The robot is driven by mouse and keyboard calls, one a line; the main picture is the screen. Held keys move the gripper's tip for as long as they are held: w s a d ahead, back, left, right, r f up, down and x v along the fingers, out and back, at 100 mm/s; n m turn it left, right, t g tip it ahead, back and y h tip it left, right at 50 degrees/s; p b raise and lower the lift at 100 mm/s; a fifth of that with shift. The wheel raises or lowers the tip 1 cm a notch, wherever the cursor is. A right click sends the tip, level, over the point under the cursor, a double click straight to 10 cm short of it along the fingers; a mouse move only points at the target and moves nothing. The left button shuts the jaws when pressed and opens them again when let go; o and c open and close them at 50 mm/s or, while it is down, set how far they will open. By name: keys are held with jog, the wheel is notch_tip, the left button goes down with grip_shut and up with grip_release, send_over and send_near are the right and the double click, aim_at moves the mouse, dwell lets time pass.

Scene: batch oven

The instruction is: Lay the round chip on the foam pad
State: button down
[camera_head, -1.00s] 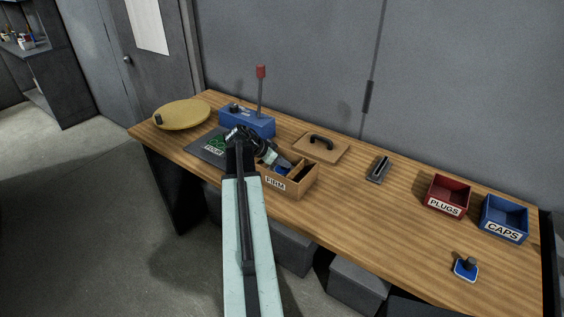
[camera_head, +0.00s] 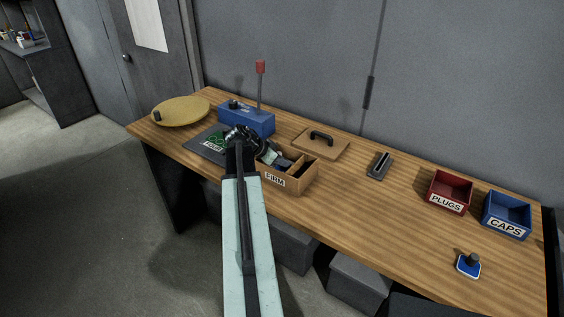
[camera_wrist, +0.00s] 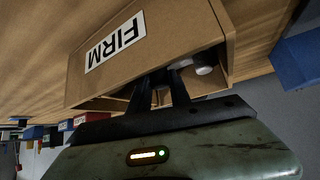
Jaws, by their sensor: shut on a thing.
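My gripper (camera_wrist: 160,82) reaches into an open wooden box (camera_wrist: 185,28) labelled FIRM. Its two dark fingers go down behind the box wall, and their tips and whatever they grip are hidden. A pale rounded piece (camera_wrist: 204,64) shows inside the box beside the fingers; I cannot tell whether it is the round chip. In the head view the box (camera_head: 283,182) stands at the table's front edge, with my gripper (camera_head: 273,157) at its left part. A dark flat pad (camera_head: 199,150) with green rings and a small white label lies left of the box; it may be the foam pad.
A blue box with a red-topped lever (camera_head: 246,121) stands behind the pad. A yellow disc (camera_head: 181,111) lies far left. A handled wooden lid (camera_head: 321,145) lies behind the FIRM box. Red PLUGS (camera_head: 449,193) and blue CAPS (camera_head: 506,215) bins stand right. The table's middle right is mostly clear.

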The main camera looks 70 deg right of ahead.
jog(key=shift+f, duration=0.2)
jog(key=c, duration=1.1)
grip_release()
jog(key=shift+r, duration=0.1)
jog(key=p+v, duration=0.5)
jog(key=v, duration=0.2)
jog(key=shift+w+a+r, duration=0.2)
jog(key=shift+r, duration=0.05)
